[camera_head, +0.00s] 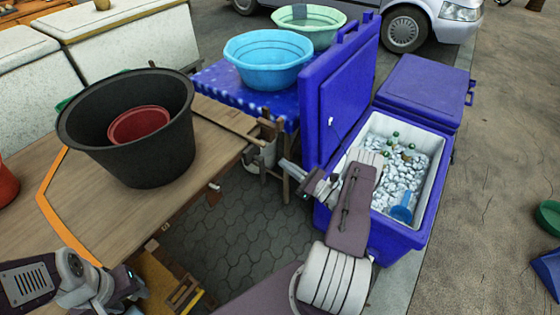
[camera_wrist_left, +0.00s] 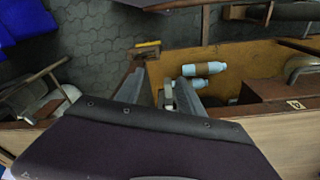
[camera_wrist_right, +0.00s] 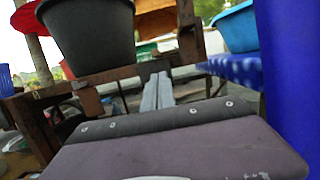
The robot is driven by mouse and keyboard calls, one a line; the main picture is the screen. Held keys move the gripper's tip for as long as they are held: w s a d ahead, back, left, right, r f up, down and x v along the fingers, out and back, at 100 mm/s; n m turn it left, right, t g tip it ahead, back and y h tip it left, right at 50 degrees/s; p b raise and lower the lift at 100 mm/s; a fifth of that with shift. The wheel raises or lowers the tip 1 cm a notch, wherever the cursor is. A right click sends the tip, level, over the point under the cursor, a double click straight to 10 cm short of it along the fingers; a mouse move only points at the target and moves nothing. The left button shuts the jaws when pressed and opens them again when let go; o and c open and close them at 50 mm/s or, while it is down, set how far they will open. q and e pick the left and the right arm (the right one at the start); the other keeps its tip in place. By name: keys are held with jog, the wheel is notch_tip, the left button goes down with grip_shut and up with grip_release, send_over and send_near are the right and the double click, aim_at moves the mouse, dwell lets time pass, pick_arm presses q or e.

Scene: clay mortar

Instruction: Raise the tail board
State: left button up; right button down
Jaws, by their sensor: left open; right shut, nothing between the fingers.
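A yellow-brown wooden board (camera_head: 172,284) with a small frame-like fitting shows low beside the wooden counter in the head view. I cannot tell for certain whether it is the tail board. The left wrist view shows a yellow-brown panel (camera_wrist_left: 248,62) beyond my left gripper (camera_wrist_left: 160,88), which is open with nothing seen held. A small yellow piece (camera_wrist_left: 147,46) lies just past its fingertips; contact is unclear. My right gripper (camera_head: 290,170) is shut and empty beside the blue cooler. Its closed fingers also show in the right wrist view (camera_wrist_right: 157,88), pointing toward the counter's underside.
A black tub (camera_head: 140,150) with a red bowl stands on the counter (camera_head: 110,215). The open blue cooler (camera_head: 400,232) holds ice and bottles; its raised lid (camera_head: 340,90) stands close to my right arm. Blue bottles (camera_wrist_left: 204,70) lie beyond my left gripper. Paved floor lies between counter and cooler.

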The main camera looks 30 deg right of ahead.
pick_arm(q)
jog(key=shift+f, duration=0.2)
pick_arm(e)
jog(key=x, duration=0.8)
pick_arm(q)
jog(key=shift+a, duration=0.1)
pick_arm(e)
jog(key=shift+r, duration=0.1)
